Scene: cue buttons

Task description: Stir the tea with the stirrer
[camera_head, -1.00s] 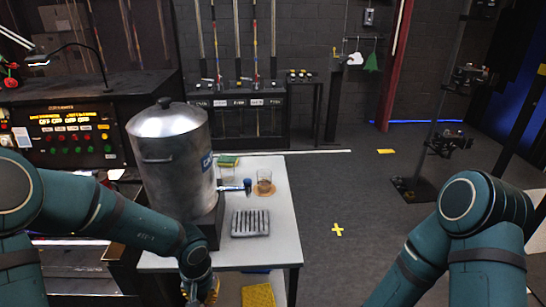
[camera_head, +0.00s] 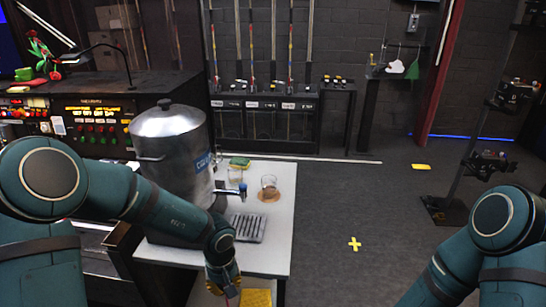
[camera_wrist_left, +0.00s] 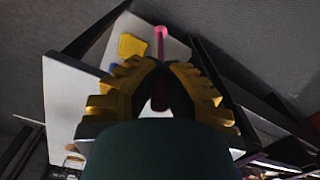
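A glass of brown tea (camera_head: 269,186) stands upright on a round brown coaster (camera_head: 286,196) on the white table (camera_head: 275,222). My left gripper (camera_wrist_left: 160,72), with yellow fingers, is closed around a thin reddish-pink stick that looks like the stirrer (camera_wrist_left: 161,45). The stick's pink end points away from the fingers. In the head view, my left gripper (camera_head: 226,282) is low at the table's front edge, in front of the glass and below it in the picture. My right arm is at the right edge; its gripper is out of view.
A large metal urn (camera_head: 170,150) with a tap (camera_head: 242,189) stands on the table's left side, left of the tea glass. A grey drip tray (camera_head: 248,228) lies in front of the tap. A second glass (camera_head: 235,174) and a green-yellow sponge (camera_head: 240,162) are behind.

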